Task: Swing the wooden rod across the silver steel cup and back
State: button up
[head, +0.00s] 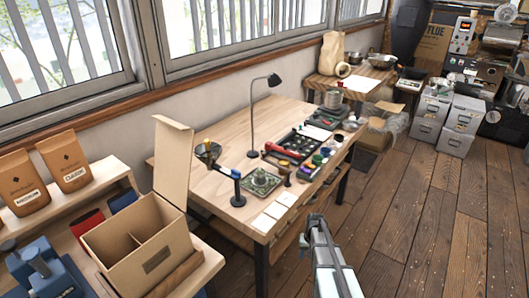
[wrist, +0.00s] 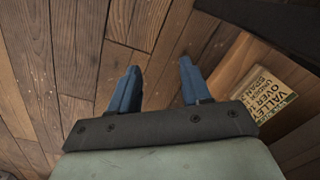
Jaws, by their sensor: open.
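My gripper shows in the wrist view (wrist: 157,88) with its two blue fingers wide apart and nothing between them, above the plank floor. In the head view my arm reaches up from the bottom, in front of the wooden workbench (head: 228,196) and off its right side. A small grey metal-looking container (head: 333,98) stands at the bench's far end; I cannot tell whether it is the silver steel cup. I cannot pick out the wooden rod among the small items on the bench. Neither the rod nor the cup shows in the wrist view.
An open cardboard box (head: 140,240) stands at left. Grey bins (head: 455,135) stand at the back right. The floor (head: 420,210) at right is clear.

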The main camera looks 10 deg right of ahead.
jog(key=w+d+r+m+t+h, duration=0.1)
jog(key=w+d+r+t, duration=0.1)
jog(key=w+d+r, duration=0.65)
jog(key=w+d+r+t, duration=0.2)
jog(key=w+d+r, duration=0.4)
jog(key=w+r, duration=0.6)
jog(key=w+d+r+t, duration=0.1)
jog(key=w+d+r, duration=0.15)
jog(key=r, duration=0.25)
jog(key=w+d+r, duration=0.2)
jog(key=w+r, duration=0.1)
jog(key=r, duration=0.2)
notch_tip(320, 180, up, 15)
jog(key=n+y, duration=0.2)
jog(key=n, duration=0.6)
send_over(264, 153)
jog(key=s+d, duration=0.2)
jog(key=s, duration=0.3)
jog(key=shift+g, duration=0.3)
jog(key=x, duration=1.3)
jog(key=shift+w+r, duration=0.1)
jog(key=shift+c, duration=0.4)
grip_shut()
